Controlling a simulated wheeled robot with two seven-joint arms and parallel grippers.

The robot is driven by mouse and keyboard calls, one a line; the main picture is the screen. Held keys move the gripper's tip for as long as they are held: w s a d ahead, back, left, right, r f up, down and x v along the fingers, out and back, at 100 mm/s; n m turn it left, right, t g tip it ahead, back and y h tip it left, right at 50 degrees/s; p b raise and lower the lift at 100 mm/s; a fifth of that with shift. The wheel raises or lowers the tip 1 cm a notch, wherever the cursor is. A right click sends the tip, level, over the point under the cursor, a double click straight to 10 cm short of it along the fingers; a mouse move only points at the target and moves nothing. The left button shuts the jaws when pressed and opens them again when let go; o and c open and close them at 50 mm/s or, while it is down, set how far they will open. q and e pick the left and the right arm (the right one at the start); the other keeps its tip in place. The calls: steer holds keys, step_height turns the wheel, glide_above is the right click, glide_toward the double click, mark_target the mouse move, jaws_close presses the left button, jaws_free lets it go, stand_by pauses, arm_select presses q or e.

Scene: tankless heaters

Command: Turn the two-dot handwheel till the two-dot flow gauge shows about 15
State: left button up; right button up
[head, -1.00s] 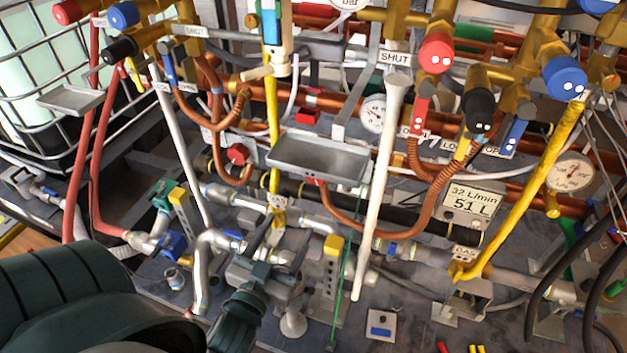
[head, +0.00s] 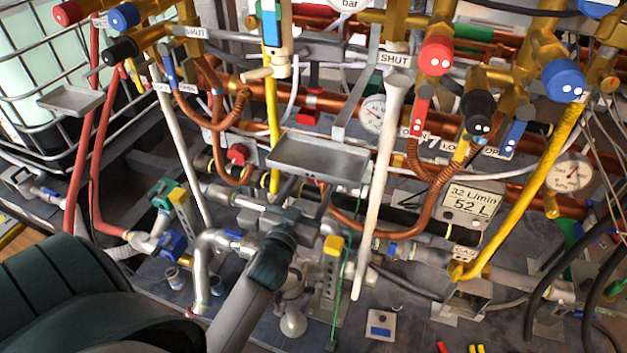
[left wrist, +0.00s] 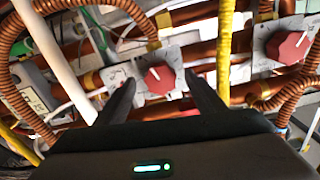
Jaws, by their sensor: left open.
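A red handwheel (left wrist: 160,78) on a grey plate shows in the left wrist view, between and beyond my finger tips. A second red handwheel (left wrist: 290,45) is at its right; it likely shows in the head view too (head: 237,153). I cannot make out dots on either. My left gripper (head: 296,208) is open and empty below the metal tray, its fingers (left wrist: 160,92) pointing at the middle handwheel, apparently short of it. The tray hides that handwheel in the head view. A digital flow display (head: 470,203) reads 32 L/min and 52 L; its dots are not legible. My right gripper is out of view.
The metal tray (head: 318,158) hangs just above my left gripper. A white pipe (head: 378,190) and a yellow pipe (head: 525,200) slant down on the right. Red (head: 437,53), black (head: 480,108) and blue (head: 565,78) two-dot knobs sit upper right. Copper hoses crowd the area.

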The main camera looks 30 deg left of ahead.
arm_select(q)
steer(key=shift+x, duration=1.45)
steer(key=c, duration=1.1)
steer(key=shift+o, duration=0.2)
